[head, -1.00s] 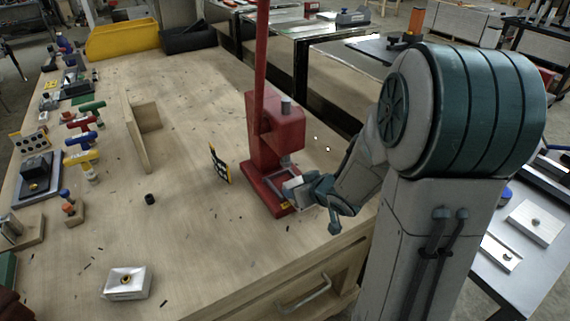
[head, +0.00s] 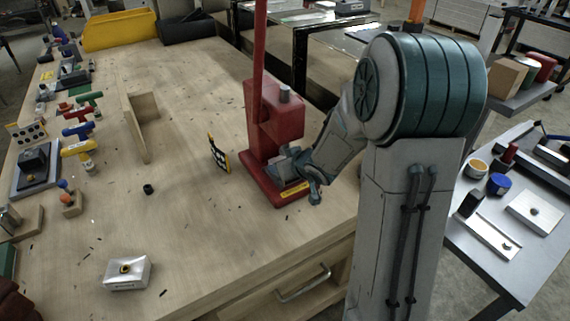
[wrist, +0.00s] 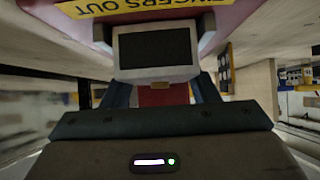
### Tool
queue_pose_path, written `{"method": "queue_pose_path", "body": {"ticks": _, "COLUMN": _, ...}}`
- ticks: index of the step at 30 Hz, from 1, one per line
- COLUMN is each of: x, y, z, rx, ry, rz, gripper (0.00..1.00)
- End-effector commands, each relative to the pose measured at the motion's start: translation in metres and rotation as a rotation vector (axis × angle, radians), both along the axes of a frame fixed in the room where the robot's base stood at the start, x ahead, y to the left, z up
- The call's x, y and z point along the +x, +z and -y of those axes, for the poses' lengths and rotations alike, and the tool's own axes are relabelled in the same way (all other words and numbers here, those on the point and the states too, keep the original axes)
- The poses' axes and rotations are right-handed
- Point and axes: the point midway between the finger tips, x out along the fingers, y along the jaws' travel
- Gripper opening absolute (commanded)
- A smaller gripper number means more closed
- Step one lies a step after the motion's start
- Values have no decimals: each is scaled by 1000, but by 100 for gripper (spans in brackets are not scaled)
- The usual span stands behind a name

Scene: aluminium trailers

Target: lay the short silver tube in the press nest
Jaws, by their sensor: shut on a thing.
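The red press (head: 275,125) stands near the right edge of the wooden bench, with a yellow label on the front of its base. My gripper (head: 293,167) reaches in from the right, low over the press base. In the wrist view my gripper (wrist: 155,75) is shut on the short silver tube (wrist: 155,74), whose dark open end faces the camera between the two fingers. The yellow label, upside down, shows just beyond it. The nest is hidden behind the tube and gripper, so I cannot tell whether the tube touches it.
A black-and-yellow marker board (head: 218,153) stands just left of the press. A wooden angle bracket (head: 141,125) and a small dark cylinder (head: 148,189) are farther left. A silver block (head: 127,271) lies at the front.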

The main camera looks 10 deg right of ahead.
Motion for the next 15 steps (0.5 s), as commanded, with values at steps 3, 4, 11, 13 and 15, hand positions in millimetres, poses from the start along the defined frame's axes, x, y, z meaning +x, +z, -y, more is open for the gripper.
{"method": "queue_pose_path", "body": {"ticks": 3, "x": 0, "y": -1, "z": 0, "rx": 0, "ry": 0, "rz": 0, "gripper": 76}}
{"method": "queue_pose_path", "body": {"ticks": 4, "x": 0, "y": -1, "z": 0, "rx": 0, "ry": 0, "rz": 0, "gripper": 76}}
{"method": "queue_pose_path", "body": {"ticks": 11, "x": 0, "y": -1, "z": 0, "rx": 0, "ry": 0, "rz": 0, "gripper": 76}}
{"method": "queue_pose_path", "body": {"ticks": 13, "x": 0, "y": 1, "z": 0, "rx": 0, "ry": 0, "rz": 0, "gripper": 76}}
{"method": "queue_pose_path", "body": {"ticks": 15, "x": 0, "y": 6, "z": 0, "rx": 0, "ry": 0, "rz": 0, "gripper": 76}}
